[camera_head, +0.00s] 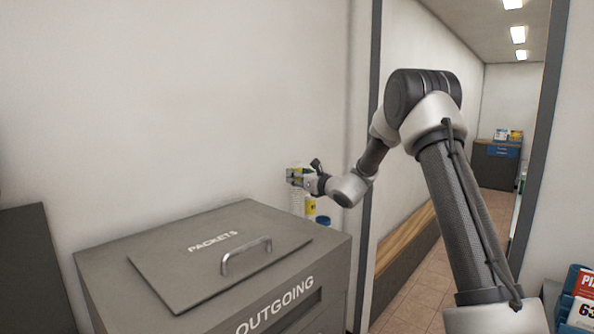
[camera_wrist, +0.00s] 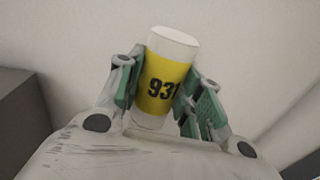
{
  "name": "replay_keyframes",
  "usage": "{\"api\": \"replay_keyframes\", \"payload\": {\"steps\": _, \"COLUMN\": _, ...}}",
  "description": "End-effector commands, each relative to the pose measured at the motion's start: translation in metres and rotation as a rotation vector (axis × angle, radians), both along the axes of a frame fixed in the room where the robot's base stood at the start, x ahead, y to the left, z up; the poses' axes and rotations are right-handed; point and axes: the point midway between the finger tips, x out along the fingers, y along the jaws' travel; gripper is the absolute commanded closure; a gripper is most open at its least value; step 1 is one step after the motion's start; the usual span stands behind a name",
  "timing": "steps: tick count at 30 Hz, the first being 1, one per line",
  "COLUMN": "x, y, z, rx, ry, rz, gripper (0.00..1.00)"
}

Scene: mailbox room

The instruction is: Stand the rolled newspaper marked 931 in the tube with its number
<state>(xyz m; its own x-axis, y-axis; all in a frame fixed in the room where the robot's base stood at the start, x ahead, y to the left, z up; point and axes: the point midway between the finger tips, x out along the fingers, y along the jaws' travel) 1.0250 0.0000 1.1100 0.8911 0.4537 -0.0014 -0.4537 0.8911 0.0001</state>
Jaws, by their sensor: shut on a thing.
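The rolled newspaper (camera_wrist: 160,85) is a white roll with a yellow band, and the black digits 931 show on the band in the wrist view. My gripper (camera_wrist: 162,95) is shut on it, with green-padded fingers on both sides of the band. In the head view my gripper (camera_head: 296,178) is beyond the far right corner of the grey cabinet, near the wall. The pale roll (camera_head: 297,202) hangs about upright below the fingers, its lower end hidden by the cabinet. I cannot make out a tube marked 931 in either view.
The grey OUTGOING cabinet (camera_head: 325,254), with a PACKETS lid and raised handle (camera_head: 246,256), fills the front. A yellow item (camera_head: 310,207) and a blue one (camera_head: 323,220) show partly behind it. A doorway opens at right, with a wooden bench (camera_head: 405,240) beyond.

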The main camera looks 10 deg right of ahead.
Motion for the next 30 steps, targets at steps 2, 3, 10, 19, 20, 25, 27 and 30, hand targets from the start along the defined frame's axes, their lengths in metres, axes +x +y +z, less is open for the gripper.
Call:
{"api": "replay_keyframes", "payload": {"steps": 2, "x": 0.000, "y": 0.000, "z": -0.008, "rx": 0.000, "ry": 0.001, "rz": 0.000, "gripper": 1.00}}
{"api": "replay_keyframes", "payload": {"steps": 3, "x": 0.000, "y": 0.000, "z": -0.011, "rx": 0.000, "ry": 0.001, "rz": 0.000, "gripper": 1.00}}
{"api": "replay_keyframes", "payload": {"steps": 10, "x": 0.000, "y": 0.000, "z": -0.031, "rx": 0.001, "ry": 0.000, "rz": 0.000, "gripper": 1.00}}
{"api": "replay_keyframes", "payload": {"steps": 19, "x": 0.000, "y": 0.000, "z": -0.058, "rx": 0.000, "ry": 0.001, "rz": 0.000, "gripper": 1.00}}
{"api": "replay_keyframes", "payload": {"steps": 20, "x": 0.000, "y": 0.000, "z": -0.060, "rx": 0.000, "ry": 0.001, "rz": 0.000, "gripper": 1.00}}
{"api": "replay_keyframes", "payload": {"steps": 25, "x": 0.000, "y": 0.000, "z": -0.072, "rx": 0.001, "ry": 0.000, "rz": 0.000, "gripper": 1.00}}
{"api": "replay_keyframes", "payload": {"steps": 27, "x": 0.000, "y": 0.000, "z": -0.076, "rx": 0.000, "ry": 0.000, "rz": 0.000, "gripper": 1.00}}
{"api": "replay_keyframes", "payload": {"steps": 30, "x": 0.000, "y": 0.000, "z": -0.079, "rx": -0.001, "ry": 0.000, "rz": 0.000, "gripper": 1.00}}
